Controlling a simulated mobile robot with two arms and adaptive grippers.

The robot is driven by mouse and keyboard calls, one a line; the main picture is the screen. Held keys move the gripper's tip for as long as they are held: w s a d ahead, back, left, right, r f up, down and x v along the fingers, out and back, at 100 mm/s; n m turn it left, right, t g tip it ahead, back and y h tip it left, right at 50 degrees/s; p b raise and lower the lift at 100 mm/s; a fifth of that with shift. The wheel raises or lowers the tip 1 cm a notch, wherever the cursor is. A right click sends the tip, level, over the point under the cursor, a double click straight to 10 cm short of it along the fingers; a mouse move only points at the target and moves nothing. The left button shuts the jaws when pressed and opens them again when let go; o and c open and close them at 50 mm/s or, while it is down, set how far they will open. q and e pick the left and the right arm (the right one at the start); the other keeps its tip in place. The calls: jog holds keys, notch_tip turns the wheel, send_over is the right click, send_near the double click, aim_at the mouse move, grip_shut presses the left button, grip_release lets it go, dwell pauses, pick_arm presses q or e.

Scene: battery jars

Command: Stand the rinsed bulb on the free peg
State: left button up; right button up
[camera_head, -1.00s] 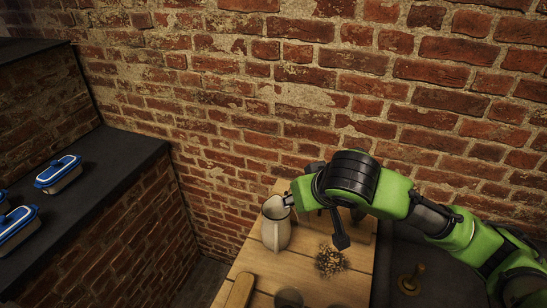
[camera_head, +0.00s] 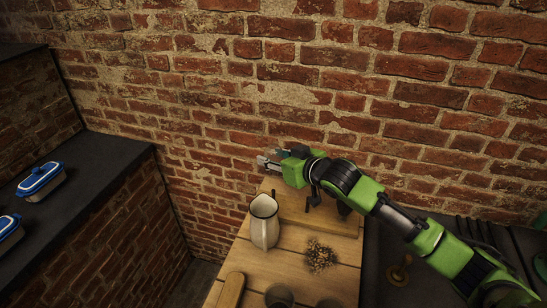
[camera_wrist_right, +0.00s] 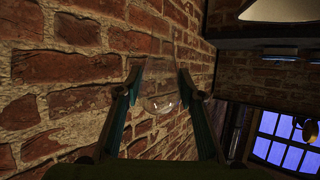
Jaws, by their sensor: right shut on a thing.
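My right gripper (camera_head: 268,161) is raised above the back of the wooden table, in front of the brick wall, with its fingers toward the left. In the right wrist view its two fingers (camera_wrist_right: 160,92) are shut on a clear glass bulb (camera_wrist_right: 160,103), whose rounded end shows between them. The bulb is hard to make out in the head view. A cream jug (camera_head: 264,232) stands upright on the table below the gripper. A wooden board (camera_head: 335,222) lies at the table's back, partly covered by my arm. My left gripper is out of view.
A dried flower bunch (camera_head: 320,256), a dark cup (camera_head: 279,297) and a long wooden piece (camera_head: 231,291) are on the table. A brass-coloured knobbed object (camera_head: 400,270) sits right of it. Blue-lidded dishes (camera_head: 40,180) stand on the dark counter (camera_head: 90,180) at left.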

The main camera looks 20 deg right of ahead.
jog(key=shift+f+b, duration=3.95)
jog(key=shift+f, duration=2.1)
jog(key=o, duration=0.9)
